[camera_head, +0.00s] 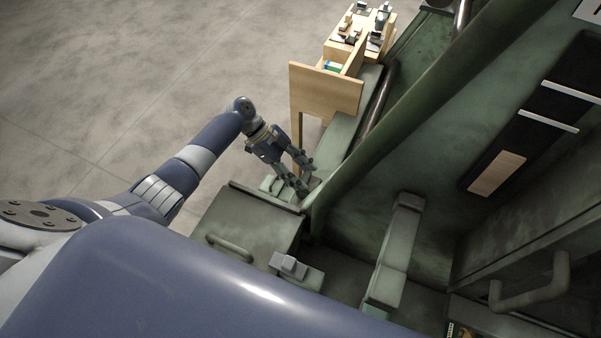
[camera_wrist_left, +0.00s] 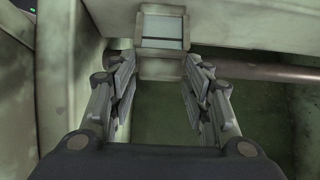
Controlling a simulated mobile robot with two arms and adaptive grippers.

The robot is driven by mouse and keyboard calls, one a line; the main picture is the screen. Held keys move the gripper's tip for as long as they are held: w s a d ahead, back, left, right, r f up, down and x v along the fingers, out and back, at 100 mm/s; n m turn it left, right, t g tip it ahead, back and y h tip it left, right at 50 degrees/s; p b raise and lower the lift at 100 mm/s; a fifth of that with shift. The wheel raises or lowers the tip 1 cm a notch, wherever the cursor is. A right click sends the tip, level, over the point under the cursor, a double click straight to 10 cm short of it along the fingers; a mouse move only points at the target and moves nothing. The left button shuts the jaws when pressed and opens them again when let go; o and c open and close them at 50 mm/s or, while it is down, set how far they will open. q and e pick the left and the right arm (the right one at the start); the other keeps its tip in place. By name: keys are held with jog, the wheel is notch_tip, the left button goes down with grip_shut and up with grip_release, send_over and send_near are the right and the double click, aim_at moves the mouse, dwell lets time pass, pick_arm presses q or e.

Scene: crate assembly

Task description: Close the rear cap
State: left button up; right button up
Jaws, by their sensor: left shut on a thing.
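My left gripper (camera_head: 308,177) reaches in from the left to the edge of the large green crate-like body (camera_head: 345,190). In the left wrist view the same gripper (camera_wrist_left: 161,57) has its two fingers on either side of a small pale green block (camera_wrist_left: 160,69) with a grey plate on top, and it is shut on this block. I cannot tell whether the block is part of the rear cap. A green lid-like panel (camera_head: 245,215) with a bar handle lies just below the gripper in the head view. My right gripper is not in view.
A wooden stand (camera_head: 325,92) with small parts on top stands beyond the gripper. A bar handle (camera_head: 535,290) juts out at the lower right. A small grey block (camera_head: 288,265) sits near my body. Open concrete floor (camera_head: 110,70) lies at the left.

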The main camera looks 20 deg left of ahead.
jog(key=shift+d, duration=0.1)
pick_arm(q)
jog(key=o, duration=0.9)
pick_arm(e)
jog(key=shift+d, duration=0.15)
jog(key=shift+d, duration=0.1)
pick_arm(q)
jog(key=v, duration=1.2)
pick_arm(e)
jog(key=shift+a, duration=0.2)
pick_arm(q)
jog(key=shift+a, duration=0.1)
